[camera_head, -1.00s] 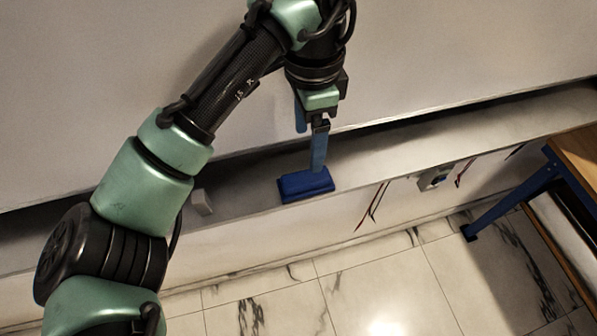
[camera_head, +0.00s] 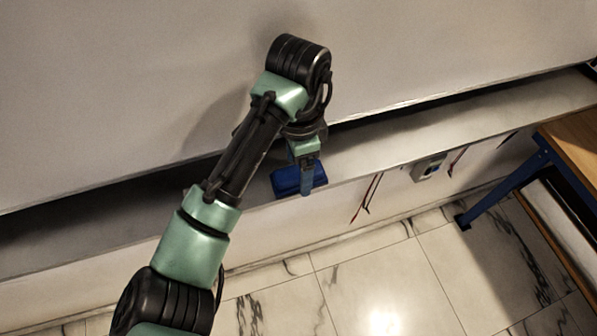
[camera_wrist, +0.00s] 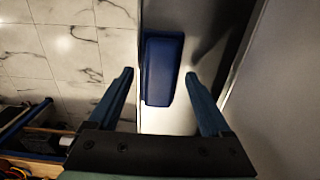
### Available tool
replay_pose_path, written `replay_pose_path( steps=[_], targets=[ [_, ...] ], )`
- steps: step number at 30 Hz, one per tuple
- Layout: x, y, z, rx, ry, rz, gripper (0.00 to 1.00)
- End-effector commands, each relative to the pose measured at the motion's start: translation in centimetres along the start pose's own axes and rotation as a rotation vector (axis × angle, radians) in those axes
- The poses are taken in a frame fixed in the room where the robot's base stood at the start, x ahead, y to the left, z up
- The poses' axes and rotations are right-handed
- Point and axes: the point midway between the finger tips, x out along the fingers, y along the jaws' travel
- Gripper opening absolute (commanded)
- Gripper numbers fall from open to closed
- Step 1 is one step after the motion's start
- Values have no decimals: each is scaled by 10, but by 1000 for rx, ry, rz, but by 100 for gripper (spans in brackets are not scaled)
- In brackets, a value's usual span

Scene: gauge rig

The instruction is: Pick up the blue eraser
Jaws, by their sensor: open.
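The blue eraser (camera_head: 283,183) is a flat, rounded block lying on the narrow pale ledge (camera_head: 400,142) below a large pale wall panel. In the head view my gripper (camera_head: 305,186) is over it and partly hides it. In the wrist view the eraser (camera_wrist: 163,72) stands lengthwise between the two blue fingers of my gripper (camera_wrist: 159,73). The fingers are open, one on each side of it, with a gap on both sides in the picture. The wrist view does not show clearly how far the fingertips are above the ledge.
A dark gap runs along the back of the ledge, below the wall panel (camera_head: 120,80). A small grey device (camera_head: 428,167) and thin dark and red strips (camera_head: 368,194) are on the ledge's front. A wooden-topped table (camera_head: 575,143) with blue legs stands at right. The ledge right of the eraser looks clear.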

Motion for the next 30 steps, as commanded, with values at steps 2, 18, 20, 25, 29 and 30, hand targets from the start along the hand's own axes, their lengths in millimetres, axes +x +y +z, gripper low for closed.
replay_pose_path(
  steps=[2,18,20,25,29,30],
  targets=[
    [0,0,0,0,0,0,82],
    [0,0,0,-1,0,0,0],
    [0,0,0,-1,0,0,0],
    [0,0,0,-1,0,-1,0],
    [-6,-1,0,-1,-1,-2,0],
    [-10,-1,0,-1,0,-3,0]
  ],
)
